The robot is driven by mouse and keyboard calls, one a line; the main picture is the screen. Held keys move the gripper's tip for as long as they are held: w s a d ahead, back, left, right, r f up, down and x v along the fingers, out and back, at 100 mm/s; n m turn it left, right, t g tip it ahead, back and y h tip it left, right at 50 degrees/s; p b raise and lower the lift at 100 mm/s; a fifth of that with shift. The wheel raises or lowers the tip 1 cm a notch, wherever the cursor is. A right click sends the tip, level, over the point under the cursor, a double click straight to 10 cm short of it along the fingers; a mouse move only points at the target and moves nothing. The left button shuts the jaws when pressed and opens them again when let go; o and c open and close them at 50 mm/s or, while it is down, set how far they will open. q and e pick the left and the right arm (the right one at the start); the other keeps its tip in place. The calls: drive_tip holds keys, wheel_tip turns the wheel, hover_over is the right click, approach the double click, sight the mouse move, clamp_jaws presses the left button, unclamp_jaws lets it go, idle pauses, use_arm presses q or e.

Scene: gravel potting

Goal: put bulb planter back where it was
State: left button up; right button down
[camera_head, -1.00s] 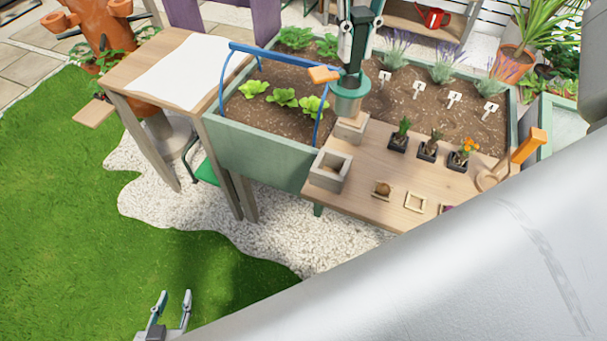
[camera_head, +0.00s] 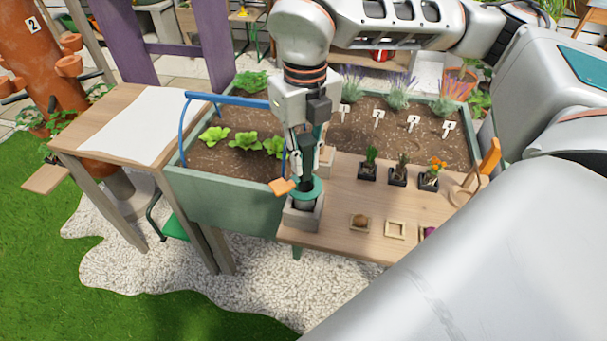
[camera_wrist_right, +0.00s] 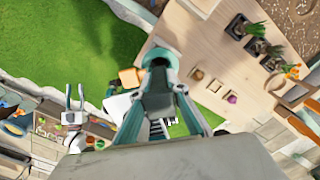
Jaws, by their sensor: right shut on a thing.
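The bulb planter (camera_head: 305,198) has a green collar, a grey lower tube and a dark handle. My right gripper (camera_head: 304,158) is shut on its handle and holds it upright at the front square concrete holder (camera_head: 303,222). The tube's lower end is at the holder's opening; I cannot tell how deep it sits. An orange wooden tab (camera_head: 282,186) sticks out left of the collar. In the right wrist view the planter (camera_wrist_right: 158,90) is between the fingers. My left gripper (camera_wrist_right: 75,98) is open and empty in the right wrist view, outside the head view.
A second concrete holder (camera_head: 327,158) stands just behind. The wooden bench (camera_head: 350,250) carries small square frames (camera_head: 396,230) and several potted plants (camera_head: 398,176). The planter bed (camera_head: 225,205) with a blue hoop (camera_head: 184,130) is at left. My arm covers the lower right.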

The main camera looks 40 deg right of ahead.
sight(305, 139)
use_arm(q)
drive_tip(key=shift+f+b, duration=0.2)
drive_tip(key=shift+b, duration=0.1)
use_arm(e)
drive_tip(key=shift+f, duration=2.3)
drive_tip(key=shift+f, duration=0.15)
drive_tip(key=c, duration=2)
unclamp_jaws()
use_arm(q)
drive_tip(key=shift+s+f, duration=0.1)
use_arm(e)
drive_tip(key=shift+o, duration=0.2)
drive_tip(key=shift+r, duration=0.65)
wheel_tip(305, 139, up, 10)
drive_tip(key=shift+r+p, duration=0.15)
drive_tip(key=shift+p, duration=0.65)
use_arm(q)
drive_tip(key=shift+s+d+r, duration=0.15)
drive_tip(key=shift+s+r, duration=0.05)
drive_tip(key=shift+r, duration=0.2)
use_arm(e)
drive_tip(key=shift+r, duration=0.4)
